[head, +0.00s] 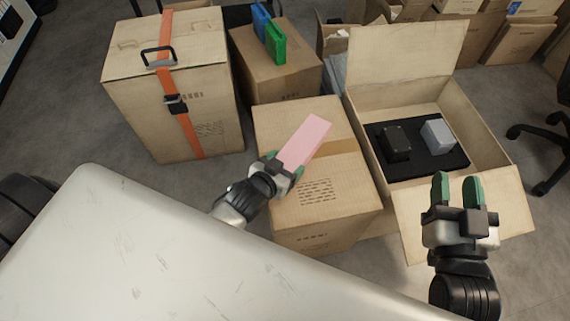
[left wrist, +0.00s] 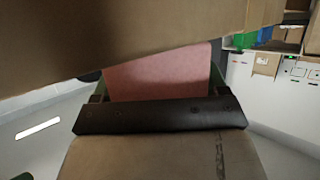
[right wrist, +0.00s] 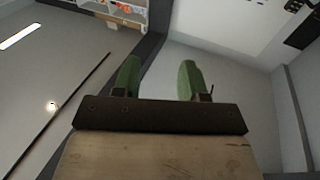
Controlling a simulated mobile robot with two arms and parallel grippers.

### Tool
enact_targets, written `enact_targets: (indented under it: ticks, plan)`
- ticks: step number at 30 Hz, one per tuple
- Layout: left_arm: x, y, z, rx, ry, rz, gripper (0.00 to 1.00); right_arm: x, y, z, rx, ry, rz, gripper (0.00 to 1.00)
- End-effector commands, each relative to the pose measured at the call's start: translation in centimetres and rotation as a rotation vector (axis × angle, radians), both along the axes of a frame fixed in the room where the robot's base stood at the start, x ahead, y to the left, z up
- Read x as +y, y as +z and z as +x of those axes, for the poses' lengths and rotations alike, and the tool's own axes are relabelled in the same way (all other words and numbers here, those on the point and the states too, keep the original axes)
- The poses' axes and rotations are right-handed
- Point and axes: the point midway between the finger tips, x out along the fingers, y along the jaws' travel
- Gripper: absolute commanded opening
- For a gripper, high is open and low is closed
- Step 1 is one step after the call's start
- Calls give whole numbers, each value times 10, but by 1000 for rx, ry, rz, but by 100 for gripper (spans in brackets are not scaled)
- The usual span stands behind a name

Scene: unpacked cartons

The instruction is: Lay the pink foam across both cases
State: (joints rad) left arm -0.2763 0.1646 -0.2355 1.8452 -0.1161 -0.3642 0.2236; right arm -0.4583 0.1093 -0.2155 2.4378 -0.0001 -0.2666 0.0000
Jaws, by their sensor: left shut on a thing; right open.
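The pink foam (head: 308,140) is a flat block held in my left gripper (head: 276,171), over the closed carton in the middle. The left gripper is shut on its near end. The foam also shows between the fingers in the left wrist view (left wrist: 158,73). Two cases, one black (head: 394,142) and one grey (head: 437,134), stand side by side on a black pad (head: 425,160) inside the open carton (head: 490,140). My right gripper (head: 458,186) is open and empty in front of that carton; its spread fingers also show in the right wrist view (right wrist: 158,80).
The closed carton (head: 320,215) stands left of the open one, whose front flap (head: 420,215) folds outward and back flap (head: 405,55) stands up. A strapped carton (head: 130,95) and a carton (head: 265,75) with blue and green items stand behind left. A pale surface (head: 150,250) fills the lower left.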

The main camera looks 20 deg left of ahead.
Motion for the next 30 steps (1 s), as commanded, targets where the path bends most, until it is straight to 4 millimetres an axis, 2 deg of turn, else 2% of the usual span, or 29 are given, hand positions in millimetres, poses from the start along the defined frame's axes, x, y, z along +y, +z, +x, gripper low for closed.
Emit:
enact_targets:
  ticks: [6, 7, 12, 23, 30]
  plan:
    - [0, -3, 0, 1, 0, 0, 51, 0, 1, 0, -7, 0, 2, 43]
    - [0, -3, 0, 1, 0, 0, 75, 0, 1, 0, -10, 0, 2, 43]
    - [0, -3, 0, 1, 0, 0, 99, 0, 1, 0, -9, 0, 2, 43]
    - [0, 2, -2, 1, 0, 0, 99, 0, 1, 0, 6, 0, -1, 43]
    - [5, 13, -27, 4, 1, 1, 99, -6, -26, -3, 220, -14, -57, 43]
